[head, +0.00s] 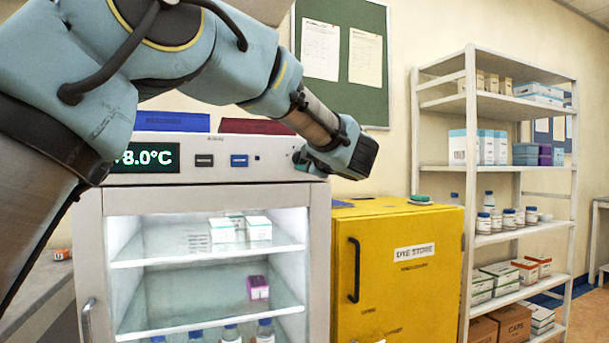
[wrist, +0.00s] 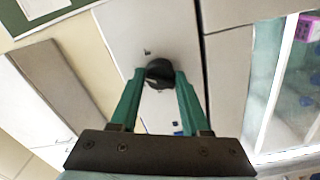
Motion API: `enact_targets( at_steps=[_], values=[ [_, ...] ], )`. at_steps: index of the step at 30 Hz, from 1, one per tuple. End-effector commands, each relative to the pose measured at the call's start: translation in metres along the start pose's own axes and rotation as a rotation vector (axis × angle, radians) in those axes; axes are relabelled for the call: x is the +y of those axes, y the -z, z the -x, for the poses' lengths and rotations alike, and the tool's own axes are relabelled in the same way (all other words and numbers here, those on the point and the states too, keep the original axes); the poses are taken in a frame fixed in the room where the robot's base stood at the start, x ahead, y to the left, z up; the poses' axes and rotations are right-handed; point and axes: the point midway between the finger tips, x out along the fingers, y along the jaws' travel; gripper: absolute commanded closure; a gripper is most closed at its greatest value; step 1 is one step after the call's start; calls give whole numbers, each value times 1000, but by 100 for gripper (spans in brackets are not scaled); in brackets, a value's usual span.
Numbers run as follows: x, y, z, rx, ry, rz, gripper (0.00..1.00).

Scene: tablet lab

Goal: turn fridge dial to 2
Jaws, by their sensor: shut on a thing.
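The fridge (head: 203,188) has a glass front and a control panel along its top. Its display (head: 150,157) shows 8.0°C, with the left part cut off by my arm. The black round dial (wrist: 159,71) sits on the panel in the wrist view. My gripper (wrist: 160,77) has green fingers, one on each side of the dial, shut on it. In the head view my wrist is at the right end of the panel and hides the dial. I cannot read the dial's setting or its marks.
A yellow dye store cabinet (head: 410,275) stands right of the fridge. Blue (head: 172,122) and red (head: 254,127) binders lie on the fridge top. A white shelf (head: 495,171) with boxes and bottles is farther right. Two small buttons (head: 239,160) are on the panel.

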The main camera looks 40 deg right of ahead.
Motion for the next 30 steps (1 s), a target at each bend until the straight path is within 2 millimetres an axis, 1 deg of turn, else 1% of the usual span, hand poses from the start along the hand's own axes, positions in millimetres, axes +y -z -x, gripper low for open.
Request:
enact_targets(
  at_steps=[1, 30],
  values=[
    [-7, -2, 0, 0, 1, 47, 100],
    [-6, -2, 0, 1, 2, 968, 100]
  ],
)
